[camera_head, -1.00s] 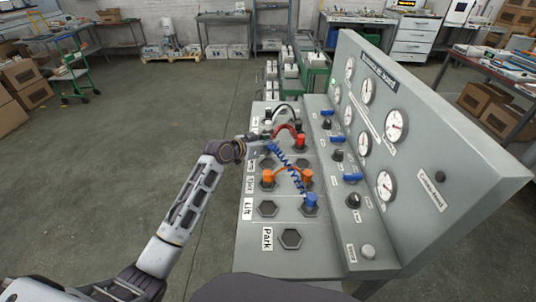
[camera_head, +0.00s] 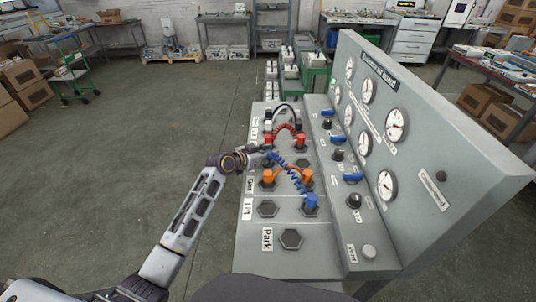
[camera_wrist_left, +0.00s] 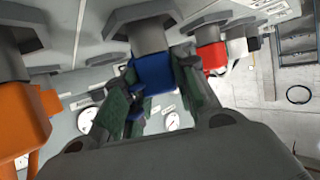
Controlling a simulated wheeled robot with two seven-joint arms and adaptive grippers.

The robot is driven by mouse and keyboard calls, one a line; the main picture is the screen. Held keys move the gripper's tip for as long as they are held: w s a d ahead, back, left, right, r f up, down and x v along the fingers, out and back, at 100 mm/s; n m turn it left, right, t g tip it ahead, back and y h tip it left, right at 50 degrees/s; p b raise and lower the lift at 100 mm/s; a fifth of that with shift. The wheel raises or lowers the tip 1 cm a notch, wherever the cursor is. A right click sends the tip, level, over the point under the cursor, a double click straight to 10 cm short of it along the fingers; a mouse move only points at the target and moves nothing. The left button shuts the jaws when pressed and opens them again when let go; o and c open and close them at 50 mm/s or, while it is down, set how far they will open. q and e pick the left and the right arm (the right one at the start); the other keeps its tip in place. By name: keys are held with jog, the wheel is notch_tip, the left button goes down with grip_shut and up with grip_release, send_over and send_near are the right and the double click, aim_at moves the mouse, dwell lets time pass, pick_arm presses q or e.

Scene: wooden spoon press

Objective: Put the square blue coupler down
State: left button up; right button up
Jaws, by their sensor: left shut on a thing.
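My left gripper (camera_head: 270,153) is over the left column of sockets on the grey panel, between the red and orange hoses. In the left wrist view its fingers (camera_wrist_left: 157,105) are shut on the square blue coupler (camera_wrist_left: 152,72). The coupler lines up with a grey hexagonal socket (camera_wrist_left: 146,30); I cannot tell whether it is seated or just clear. A coiled blue hose (camera_head: 289,172) runs from the gripper to a blue end (camera_head: 311,203) standing in a right-column socket. My right gripper is not in view.
An orange hose (camera_head: 288,169) sits just nearer than the gripper, a red hose (camera_head: 285,128) just beyond. An orange coupler (camera_wrist_left: 22,122) and a red coupler (camera_wrist_left: 212,58) flank the fingers. Empty Lift (camera_head: 267,208) and Park (camera_head: 291,239) sockets lie nearer. The upright gauge board (camera_head: 430,150) stands right.

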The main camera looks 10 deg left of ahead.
pick_arm(q)
jog(key=o, duration=0.9)
jog(key=shift+o, duration=0.9)
jog(key=shift+v, duration=0.75)
jog(key=v, duration=0.4)
jog(key=shift+s+a+r, duration=0.1)
jog(key=shift+s, duration=0.1)
jog(key=v, duration=0.6)
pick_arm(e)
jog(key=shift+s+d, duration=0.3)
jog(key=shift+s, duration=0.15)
